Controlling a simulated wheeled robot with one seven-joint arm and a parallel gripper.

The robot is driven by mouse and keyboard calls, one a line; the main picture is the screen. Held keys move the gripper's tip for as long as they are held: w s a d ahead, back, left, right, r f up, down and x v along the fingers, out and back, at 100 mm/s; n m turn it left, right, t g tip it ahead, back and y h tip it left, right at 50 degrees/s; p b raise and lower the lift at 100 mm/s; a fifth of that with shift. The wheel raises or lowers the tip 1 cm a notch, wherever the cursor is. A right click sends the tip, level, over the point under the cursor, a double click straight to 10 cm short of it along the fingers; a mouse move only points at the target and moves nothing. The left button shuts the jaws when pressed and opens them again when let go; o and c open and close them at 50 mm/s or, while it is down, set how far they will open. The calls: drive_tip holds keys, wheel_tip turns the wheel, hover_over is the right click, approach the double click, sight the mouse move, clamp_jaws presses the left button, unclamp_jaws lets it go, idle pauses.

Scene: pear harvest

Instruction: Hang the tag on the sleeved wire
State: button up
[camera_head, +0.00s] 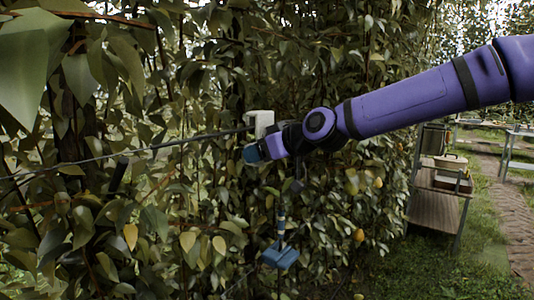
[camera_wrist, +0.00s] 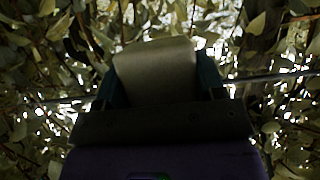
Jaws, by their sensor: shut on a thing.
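A pale tag (camera_head: 261,119) stands up from the jaws of my gripper (camera_head: 258,148), at the centre of the head view. In the wrist view the tag (camera_wrist: 155,62) is a pale, curved-topped piece between two dark teal fingers, which are shut on it. A thin dark wire (camera_head: 150,149) slopes up from the left edge and reaches the tag's left side. In the wrist view the wire (camera_wrist: 270,77) shows on both sides of the gripper; its middle is hidden behind the tag and fingers. I cannot tell whether tag and wire touch, or make out a sleeve for certain.
Dense foliage (camera_head: 190,80) surrounds the wire and gripper. A blue block (camera_head: 280,256) hangs below, with a blue cylinder (camera_head: 281,225) above it. A metal cart (camera_head: 438,185) stands at the right on grass, beside a brick path (camera_head: 514,210). A few yellow pears hang low.

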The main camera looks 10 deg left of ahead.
drive_tip(key=x, duration=0.6)
drive_tip(key=shift+w+a+f, duration=0.15)
drive_tip(key=shift+a+f, duration=0.1)
drive_tip(key=shift+a, duration=0.05)
idle(0.6)
drive_tip(key=o, duration=1)
